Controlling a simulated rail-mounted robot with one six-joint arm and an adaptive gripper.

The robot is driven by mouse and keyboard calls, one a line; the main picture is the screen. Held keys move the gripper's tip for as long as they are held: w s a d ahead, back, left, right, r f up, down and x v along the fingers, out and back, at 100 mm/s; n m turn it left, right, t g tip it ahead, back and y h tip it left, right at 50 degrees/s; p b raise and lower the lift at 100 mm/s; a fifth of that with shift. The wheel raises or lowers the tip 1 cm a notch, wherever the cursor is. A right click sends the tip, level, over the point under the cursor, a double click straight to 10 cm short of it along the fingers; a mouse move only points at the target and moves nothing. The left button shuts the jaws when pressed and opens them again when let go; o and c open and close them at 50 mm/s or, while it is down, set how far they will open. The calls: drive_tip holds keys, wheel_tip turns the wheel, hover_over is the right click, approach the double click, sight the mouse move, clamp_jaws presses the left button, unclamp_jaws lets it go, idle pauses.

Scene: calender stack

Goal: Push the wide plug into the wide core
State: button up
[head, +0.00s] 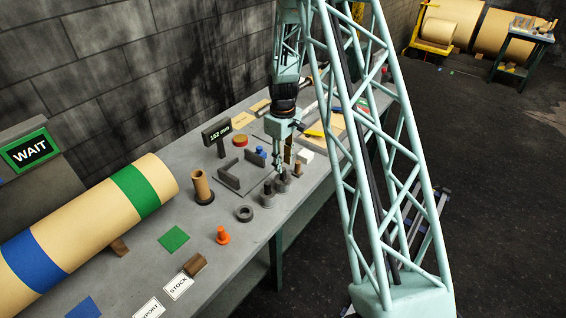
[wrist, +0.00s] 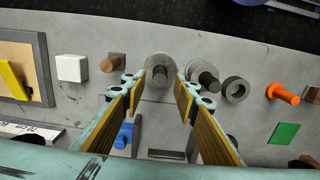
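My gripper (wrist: 160,82) points down over the bench, its fingers spread. In the wrist view a wide grey plug (wrist: 158,62) with a dark knob lies between and just beyond the fingertips, and I see no clear contact. A second grey plug (wrist: 203,77) stands to its right, with a grey ring (wrist: 236,90) beside it. In the head view my gripper (head: 279,168) is above the grey plugs (head: 267,194). A tan tubular core (head: 201,184) stands upright on a dark base to their left. I cannot tell whether it is the wide core.
An orange plug (head: 222,236) and green patch (head: 174,239) lie nearer the front. Low grey walls (head: 229,175) and a blue piece (wrist: 124,135) are close to my gripper. A white block (wrist: 72,67) stands left in the wrist view. A large striped roll (head: 90,225) occupies the bench's left.

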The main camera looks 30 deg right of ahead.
sight(283, 174)
drive_tip(key=shift+f+b, duration=0.3)
drive_tip(key=shift+f, duration=1.7)
drive_tip(key=shift+f+b, duration=1.25)
drive_tip(key=shift+f, duration=0.1)
drive_tip(key=shift+f, duration=0.1)
drive_tip(key=c, duration=0.9)
